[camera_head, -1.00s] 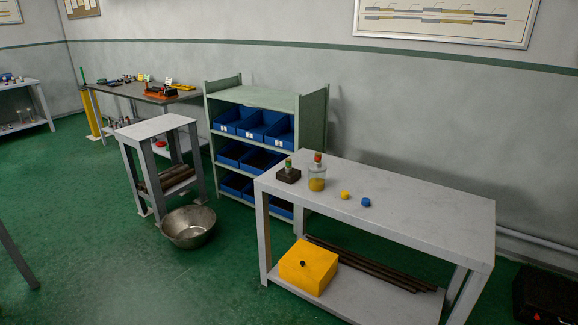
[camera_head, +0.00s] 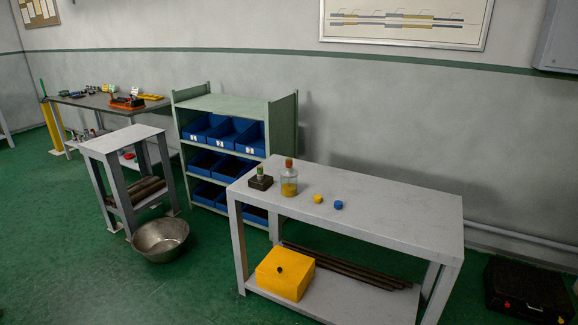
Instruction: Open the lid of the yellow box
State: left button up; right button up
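The yellow box (camera_head: 285,274) sits on the lower shelf of the white table, at the shelf's left end. Neither of my grippers is in the head view.
The white table (camera_head: 400,212) carries a dark block, a jar (camera_head: 289,180) and yellow and blue caps on top. Dark pipes (camera_head: 345,264) lie beside the box. A metal bowl (camera_head: 161,239) and a black case (camera_head: 527,289) stand on the floor. Green floor in front is clear.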

aim_at(287, 266)
jog(key=i+j+z, duration=0.35)
jog(key=i+j, duration=0.35)
jog(key=j, duration=0.1)
